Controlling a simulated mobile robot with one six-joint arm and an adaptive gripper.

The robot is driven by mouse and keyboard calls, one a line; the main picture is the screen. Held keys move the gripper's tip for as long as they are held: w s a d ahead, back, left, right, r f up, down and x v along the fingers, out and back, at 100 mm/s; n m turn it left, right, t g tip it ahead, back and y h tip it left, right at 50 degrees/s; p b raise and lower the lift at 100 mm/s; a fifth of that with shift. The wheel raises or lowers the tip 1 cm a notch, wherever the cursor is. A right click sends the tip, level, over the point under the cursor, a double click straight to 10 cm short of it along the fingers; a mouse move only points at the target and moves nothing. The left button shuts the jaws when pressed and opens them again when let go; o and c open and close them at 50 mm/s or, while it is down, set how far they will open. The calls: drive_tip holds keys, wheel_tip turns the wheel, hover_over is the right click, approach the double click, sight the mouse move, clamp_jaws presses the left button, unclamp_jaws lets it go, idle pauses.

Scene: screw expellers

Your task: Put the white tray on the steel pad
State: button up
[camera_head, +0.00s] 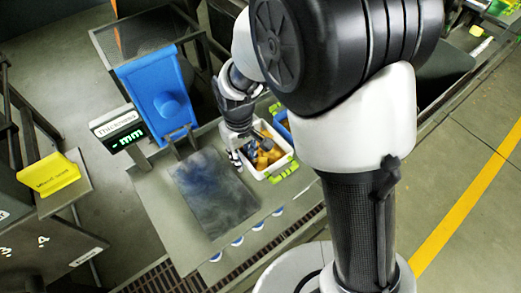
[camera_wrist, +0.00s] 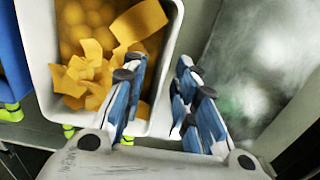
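The white tray (camera_head: 273,176) holds orange-yellow pieces and sits on the grey bench top, just right of the steel pad. In the wrist view the tray (camera_wrist: 173,35) fills the upper left. The dark, bluish steel pad (camera_head: 215,195) lies flat and bare; in the wrist view it is the cloudy grey surface (camera_wrist: 265,50) at right. My gripper (camera_head: 240,152) is at the tray's pad-side wall. In the wrist view its blue fingers (camera_wrist: 160,85) are apart, one pair over the tray's inside, the other outside the wall. I cannot tell whether they touch it.
A blue box (camera_head: 284,125) with green handles stands right behind the tray. A blue machine part (camera_head: 160,95) and a thickness display (camera_head: 120,131) stand behind the pad. A yellow sign (camera_head: 48,174) is at left. Round blue-and-white marks line the bench's front edge.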

drive_tip(key=shift+r, duration=0.1)
drive_tip(key=shift+c, duration=0.3)
clamp_jaws()
